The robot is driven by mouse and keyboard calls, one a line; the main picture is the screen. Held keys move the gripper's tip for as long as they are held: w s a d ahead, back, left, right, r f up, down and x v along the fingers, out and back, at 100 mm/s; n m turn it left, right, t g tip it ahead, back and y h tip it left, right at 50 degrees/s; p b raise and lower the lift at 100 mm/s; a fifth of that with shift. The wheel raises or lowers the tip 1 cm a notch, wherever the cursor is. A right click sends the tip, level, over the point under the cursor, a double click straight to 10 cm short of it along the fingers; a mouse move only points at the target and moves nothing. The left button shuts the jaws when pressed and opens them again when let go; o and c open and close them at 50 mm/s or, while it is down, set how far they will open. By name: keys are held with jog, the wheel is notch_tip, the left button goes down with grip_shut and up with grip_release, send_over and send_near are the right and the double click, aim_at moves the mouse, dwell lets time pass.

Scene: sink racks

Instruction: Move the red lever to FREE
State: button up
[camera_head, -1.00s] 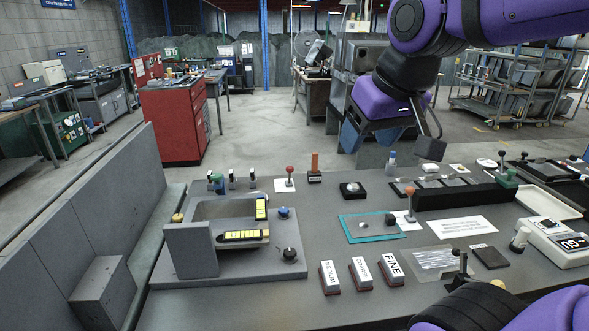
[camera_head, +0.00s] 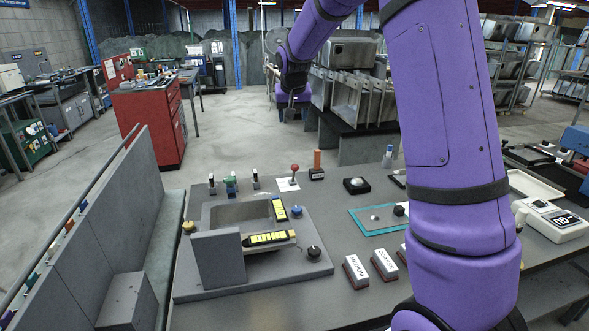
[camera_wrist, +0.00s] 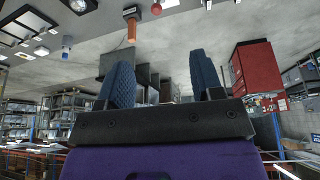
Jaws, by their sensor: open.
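The red lever (camera_head: 294,168) is a short stick with a round red knob, standing on a white plate at the back of the grey table. Any FREE marking is too small to read. In the wrist view, which looks upside down, its red ball (camera_wrist: 156,8) shows at the top edge. My gripper (camera_wrist: 160,62) is open, with two dark blue fingers apart and nothing between them. It is clear of the lever. In the head view my arm reaches far back over the table, and the fingers cannot be made out.
An orange post (camera_head: 317,159) on a black base stands just right of the lever. A grey sink-like fixture (camera_head: 215,285) is in front. Small upright levers (camera_head: 231,185) stand to its left. A black box (camera_head: 356,186) lies to the right. My arm hides part of the right side.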

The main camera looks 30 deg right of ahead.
jog(key=m+h, duration=0.1)
send_near(295, 167)
jog(key=shift+g, duration=0.3)
jog(key=x, duration=0.7)
jog(key=w+x, duration=0.1)
jog(key=x, duration=0.3)
jog(key=shift+w+d, duration=0.15)
jog(key=shift+r, duration=0.1)
grip_shut()
